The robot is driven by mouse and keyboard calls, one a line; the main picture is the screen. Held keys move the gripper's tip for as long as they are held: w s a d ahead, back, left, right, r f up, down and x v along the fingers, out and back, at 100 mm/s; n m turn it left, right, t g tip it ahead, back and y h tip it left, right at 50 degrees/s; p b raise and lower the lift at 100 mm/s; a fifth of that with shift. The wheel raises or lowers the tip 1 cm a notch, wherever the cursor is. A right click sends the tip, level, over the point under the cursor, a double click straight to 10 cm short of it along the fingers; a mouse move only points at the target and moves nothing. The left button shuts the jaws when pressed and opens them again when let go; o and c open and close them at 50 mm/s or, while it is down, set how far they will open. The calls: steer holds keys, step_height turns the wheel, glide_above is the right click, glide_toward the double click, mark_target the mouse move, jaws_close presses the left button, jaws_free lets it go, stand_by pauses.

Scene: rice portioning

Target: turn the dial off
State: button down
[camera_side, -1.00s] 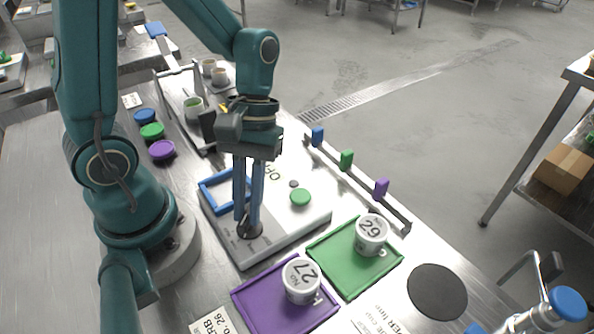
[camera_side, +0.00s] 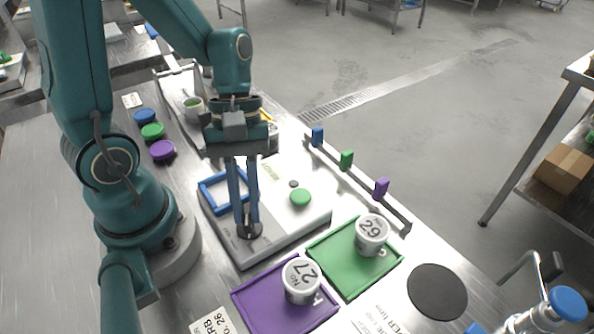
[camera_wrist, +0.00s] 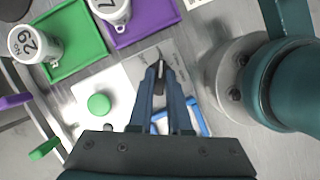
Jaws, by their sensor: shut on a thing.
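A purple tray (camera_side: 250,309) and a green tray (camera_side: 340,284) hold labelled white cups in front. A rail (camera_side: 345,176) with blue, green and purple tabs stands right of the machine. Blue, green and purple lids (camera_side: 162,151) lie left. A black disc (camera_side: 437,291) is at right.

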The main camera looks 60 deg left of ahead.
steer(key=c, duration=0.8)
jaws_free()
steer(key=shift+c, duration=0.2)
steer(key=shift+r, duration=0.1)
steer(key=shift+v, duration=2.5)
steer(key=shift+a, duration=0.1)
